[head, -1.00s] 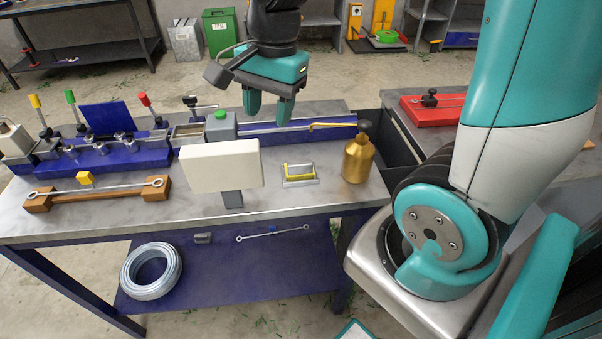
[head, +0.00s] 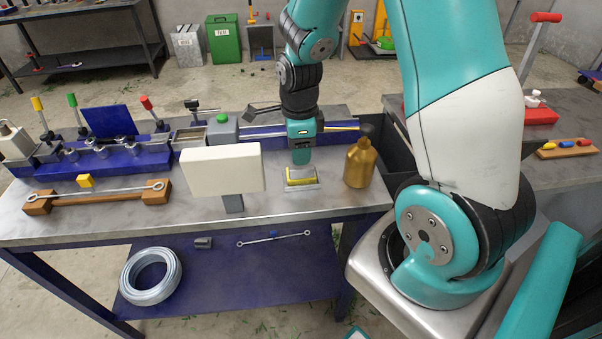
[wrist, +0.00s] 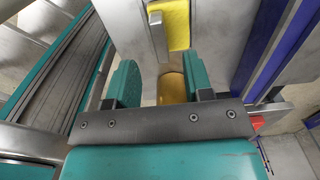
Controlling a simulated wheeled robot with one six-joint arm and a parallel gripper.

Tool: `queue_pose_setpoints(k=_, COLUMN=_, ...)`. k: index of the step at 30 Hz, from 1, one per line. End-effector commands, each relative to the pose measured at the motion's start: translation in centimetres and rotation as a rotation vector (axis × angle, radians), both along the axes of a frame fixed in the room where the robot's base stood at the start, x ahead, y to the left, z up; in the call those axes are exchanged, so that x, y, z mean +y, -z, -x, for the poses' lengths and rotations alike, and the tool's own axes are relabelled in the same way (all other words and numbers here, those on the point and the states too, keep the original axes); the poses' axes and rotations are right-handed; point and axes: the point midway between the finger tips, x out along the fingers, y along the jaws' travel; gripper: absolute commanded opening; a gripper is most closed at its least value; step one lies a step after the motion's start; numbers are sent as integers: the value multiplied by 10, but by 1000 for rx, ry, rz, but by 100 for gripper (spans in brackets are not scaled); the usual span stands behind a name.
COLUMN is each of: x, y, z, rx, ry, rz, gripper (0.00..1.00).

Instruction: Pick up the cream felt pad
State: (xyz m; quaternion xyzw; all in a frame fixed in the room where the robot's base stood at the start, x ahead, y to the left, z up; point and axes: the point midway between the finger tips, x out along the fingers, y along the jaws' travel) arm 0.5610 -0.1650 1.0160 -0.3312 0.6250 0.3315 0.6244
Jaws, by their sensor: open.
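No pad that is plainly cream stands out. A small yellowish pad (head: 301,181) in a pale metal holder lies on the bench, and I take it for the felt pad. In the wrist view a yellow pad (wrist: 177,22) shows at the top centre, with a thin metal strip along its left side. My gripper (head: 301,160) points down over the back of the pad and hides part of it. In the wrist view my gripper (wrist: 160,88) has its two teal fingers apart, with nothing held between them; the pad lies beyond the fingertips.
A brass bottle (head: 359,164) stands close right of the pad. A cream panel on a grey post (head: 220,169) stands to its left. A blue rail (head: 262,135) runs behind. A wooden rack with a metal rod (head: 98,192) and blue fixture (head: 118,158) are further left.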

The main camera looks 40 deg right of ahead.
Motion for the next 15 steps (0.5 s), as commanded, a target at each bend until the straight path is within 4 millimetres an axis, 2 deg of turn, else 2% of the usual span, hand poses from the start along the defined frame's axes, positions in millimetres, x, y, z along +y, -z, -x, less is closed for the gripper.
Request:
queue_pose_setpoints(k=5, x=0, y=12, z=1, rx=3, ry=-1, rz=-1, gripper=47)
queue_pose_setpoints(k=12, x=0, y=51, z=1, rx=4, ry=-1, rz=-1, gripper=47)
queue_pose_setpoints(k=15, x=0, y=60, z=0, rx=2, ry=-1, rz=-1, gripper=47)
